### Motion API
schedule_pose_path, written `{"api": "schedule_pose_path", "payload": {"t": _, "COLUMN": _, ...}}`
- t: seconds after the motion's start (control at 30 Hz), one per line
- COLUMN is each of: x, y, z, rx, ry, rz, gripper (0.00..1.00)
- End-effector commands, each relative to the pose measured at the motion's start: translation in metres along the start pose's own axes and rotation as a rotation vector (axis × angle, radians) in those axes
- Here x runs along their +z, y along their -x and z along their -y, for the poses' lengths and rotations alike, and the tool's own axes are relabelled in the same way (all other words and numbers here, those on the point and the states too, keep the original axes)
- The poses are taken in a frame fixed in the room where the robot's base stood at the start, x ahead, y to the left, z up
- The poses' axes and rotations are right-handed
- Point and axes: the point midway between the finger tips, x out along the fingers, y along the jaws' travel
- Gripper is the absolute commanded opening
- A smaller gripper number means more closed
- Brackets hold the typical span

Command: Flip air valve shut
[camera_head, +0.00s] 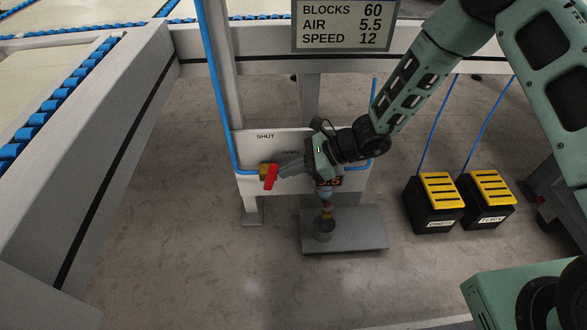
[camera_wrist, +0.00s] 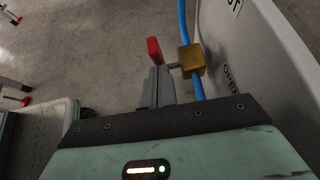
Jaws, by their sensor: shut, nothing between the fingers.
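The air valve has a brass body (camera_head: 263,171) and a red handle (camera_head: 271,178), at the left part of a white panel (camera_head: 249,150). The panel is marked SHUT above and OPEN to the right. In the head view the handle slants downward. My gripper (camera_head: 280,170) is shut and empty, its tips close to the handle from the right. In the wrist view the red handle (camera_wrist: 154,50) stands just beyond the fingertips (camera_wrist: 160,72), and the brass body (camera_wrist: 190,60) is to their right on a blue hose. I cannot tell whether the fingers touch the handle.
A sign (camera_head: 345,24) above reads blocks 60, air 5.5, speed 12. A grey base plate (camera_head: 365,230) with a small post stands below my gripper. Two black and yellow pedals (camera_head: 433,203) are on the floor at right. A conveyor frame (camera_head: 110,140) is at left.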

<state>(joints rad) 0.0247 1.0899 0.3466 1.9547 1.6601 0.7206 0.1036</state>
Motion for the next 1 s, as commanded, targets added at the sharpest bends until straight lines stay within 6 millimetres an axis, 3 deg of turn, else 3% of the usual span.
{"api": "schedule_pose_path", "payload": {"t": 0.4, "x": 0.020, "y": -0.003, "z": 0.000, "rx": 0.002, "ry": 0.001, "rz": -0.070, "gripper": 0.00}}
{"api": "schedule_pose_path", "payload": {"t": 1.0, "x": 0.025, "y": -0.010, "z": 0.000, "rx": 0.000, "ry": 0.001, "rz": -0.091, "gripper": 0.00}}
